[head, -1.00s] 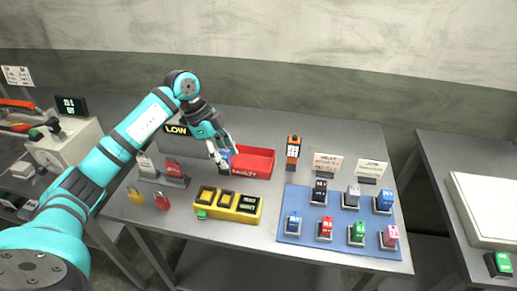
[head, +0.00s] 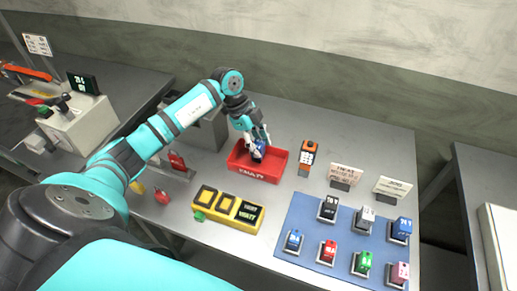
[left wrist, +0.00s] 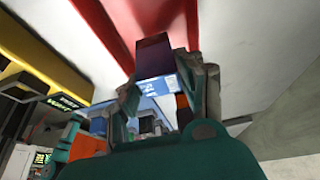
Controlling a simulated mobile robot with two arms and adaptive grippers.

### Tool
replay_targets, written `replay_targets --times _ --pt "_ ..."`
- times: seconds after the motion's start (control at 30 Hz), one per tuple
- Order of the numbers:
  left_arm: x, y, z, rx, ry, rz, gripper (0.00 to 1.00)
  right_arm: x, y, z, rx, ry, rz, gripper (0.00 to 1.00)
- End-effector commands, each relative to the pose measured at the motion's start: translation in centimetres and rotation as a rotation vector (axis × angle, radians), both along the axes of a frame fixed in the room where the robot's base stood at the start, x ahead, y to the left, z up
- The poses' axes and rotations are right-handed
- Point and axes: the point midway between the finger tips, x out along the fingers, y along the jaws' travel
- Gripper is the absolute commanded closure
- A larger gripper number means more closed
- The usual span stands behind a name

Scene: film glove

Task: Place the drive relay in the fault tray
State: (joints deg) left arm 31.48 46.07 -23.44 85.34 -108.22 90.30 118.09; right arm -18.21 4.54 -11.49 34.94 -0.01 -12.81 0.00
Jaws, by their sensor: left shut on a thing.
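My left gripper (head: 258,143) is shut on a blue relay (head: 258,153), pointing down at the red fault tray (head: 277,178). The relay appears within the tray's outline in the head view; whether it touches the tray floor I cannot tell. In the left wrist view the relay (left wrist: 154,62) sits between both fingers, dark on one face with a blue and white label on another. A red strip, apparently the tray (left wrist: 122,35), shows behind it. My right gripper is not in view.
A yellow button box (head: 226,219) stands in front of the tray. An orange handheld device (head: 307,156) stands right of it.

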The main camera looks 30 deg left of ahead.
Motion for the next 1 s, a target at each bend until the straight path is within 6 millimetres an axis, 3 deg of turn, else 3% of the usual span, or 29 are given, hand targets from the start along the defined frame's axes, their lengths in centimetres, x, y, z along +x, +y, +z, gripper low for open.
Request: replay_targets --times 0.23,0.53,0.57,0.7,1.0 --pt "0.0 0.0 -2.9 -0.001 0.001 0.001 0.96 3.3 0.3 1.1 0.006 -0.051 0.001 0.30" --pt "0.0 0.0 -3.2 0.000 0.000 0.001 0.96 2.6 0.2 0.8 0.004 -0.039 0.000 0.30" --pt "0.0 0.0 -3.2 0.000 0.000 0.001 0.58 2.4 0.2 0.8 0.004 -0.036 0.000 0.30" --pt "0.0 0.0 -3.2 0.000 0.001 0.001 0.40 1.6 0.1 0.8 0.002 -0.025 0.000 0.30" --pt "0.0 0.0 -3.0 0.000 0.000 0.000 0.39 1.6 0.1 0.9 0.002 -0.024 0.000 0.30"
